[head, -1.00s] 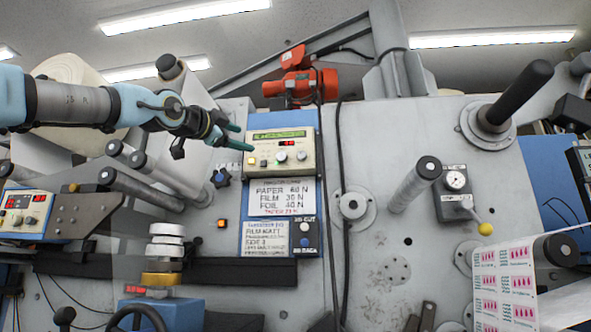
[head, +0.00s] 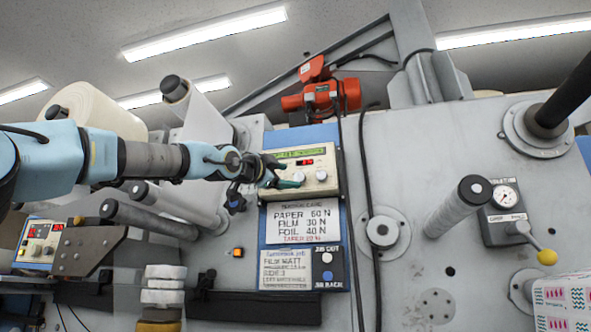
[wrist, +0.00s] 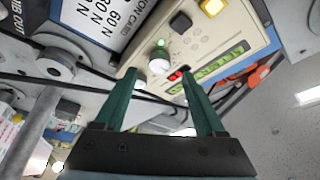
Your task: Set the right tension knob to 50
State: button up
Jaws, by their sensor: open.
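The tension panel (head: 333,160) is a cream box with a green text screen (head: 287,153) and a small red readout, whose digits I cannot read. The right tension knob (head: 321,175) is round and white, near the panel's right end. A white knob (wrist: 159,64) beside a small green light shows between the fingertips in the wrist view; it looks like the right one. My gripper (head: 288,181) has dark green fingers and is open and empty at the panel's lower front. It also shows in the wrist view (wrist: 159,73). I cannot tell whether its fingers touch the knob.
A tension card (head: 302,220) is fixed below the panel; its printed lines read paper 60 N, film 30 N, foil 40 N. A black cable (head: 362,170) runs down just right of the panel. A roller (head: 458,207) juts out farther right.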

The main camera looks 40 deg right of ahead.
aim_at(298, 177)
jog(key=shift+p+x, duration=1.15)
jog(key=shift+x, duration=1)
jog(key=shift+c, duration=0.4)
grip_shut()
